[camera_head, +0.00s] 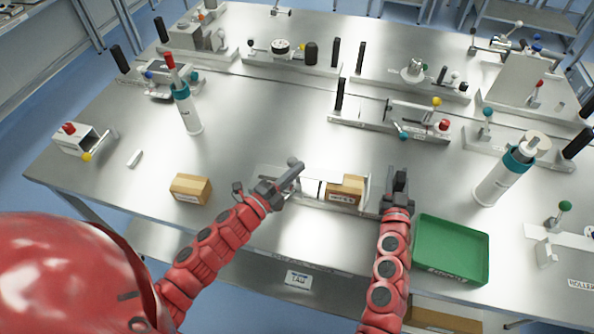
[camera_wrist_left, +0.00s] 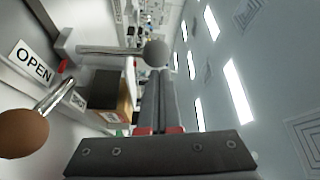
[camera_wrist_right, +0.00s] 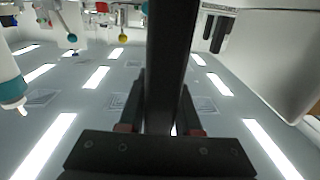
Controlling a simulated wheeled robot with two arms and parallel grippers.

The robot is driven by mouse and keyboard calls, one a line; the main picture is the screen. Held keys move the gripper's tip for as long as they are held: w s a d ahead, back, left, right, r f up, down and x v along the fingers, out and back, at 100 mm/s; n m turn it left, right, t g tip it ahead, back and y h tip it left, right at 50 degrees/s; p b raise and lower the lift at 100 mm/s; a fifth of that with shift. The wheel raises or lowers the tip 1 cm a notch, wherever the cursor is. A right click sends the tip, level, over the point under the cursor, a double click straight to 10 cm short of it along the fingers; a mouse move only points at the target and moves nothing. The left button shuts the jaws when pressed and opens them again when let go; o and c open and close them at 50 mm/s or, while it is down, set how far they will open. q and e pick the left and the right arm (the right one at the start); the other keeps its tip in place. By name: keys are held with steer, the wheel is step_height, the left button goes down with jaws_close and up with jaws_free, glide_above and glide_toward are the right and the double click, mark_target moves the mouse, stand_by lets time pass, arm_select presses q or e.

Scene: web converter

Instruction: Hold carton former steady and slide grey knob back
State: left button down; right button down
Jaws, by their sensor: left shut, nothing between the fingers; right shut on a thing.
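The carton former (camera_head: 312,201) sits at the table's front edge, with a brown carton (camera_head: 345,189) in it. Its grey knob (camera_head: 292,161) shows as a ball on a metal rod in the left wrist view (camera_wrist_left: 155,53). My left gripper (camera_head: 297,171) is shut and empty, its fingertips close to the grey knob; I cannot tell whether they touch. My right gripper (camera_head: 398,180) is shut on a black upright handle (camera_wrist_right: 170,60) at the former's right end. In the head view the gripper mostly hides this handle.
A loose brown carton (camera_head: 190,189) lies left of the former. A green tray (camera_head: 451,250) is right of my right arm. White bottles stand at left (camera_head: 187,110) and right (camera_head: 503,175). Fixtures with black handles line the back. An OPEN label (camera_wrist_left: 33,63) and brown ball knob (camera_wrist_left: 22,133) are near the left wrist.

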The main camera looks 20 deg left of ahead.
arm_select(q)
steer(key=shift+a+f, duration=0.1)
arm_select(e)
steer(key=shift+s+a+f, duration=0.1)
steer(key=shift+a+f, duration=0.05)
steer(key=shift+f, duration=0.3)
steer(key=shift+s+a+f, duration=0.1)
steer(key=shift+a+f, duration=0.05)
steer(key=shift+f, duration=0.25)
arm_select(q)
steer(key=a, duration=0.9)
steer(key=shift+s+a, duration=0.25)
arm_select(e)
steer(key=shift+r, duration=0.1)
arm_select(q)
steer(key=s+d+r, duration=0.1)
steer(key=d, duration=0.3)
arm_select(e)
steer(key=shift+r, duration=0.1)
arm_select(q)
steer(key=v, duration=1)
steer(key=shift+w+d+r+p, duration=0.1)
steer(key=shift+w+r+p, duration=0.1)
steer(key=shift+p, duration=0.1)
arm_select(e)
steer(key=shift+w+d+r, duration=0.2)
steer(key=shift+r, duration=0.35)
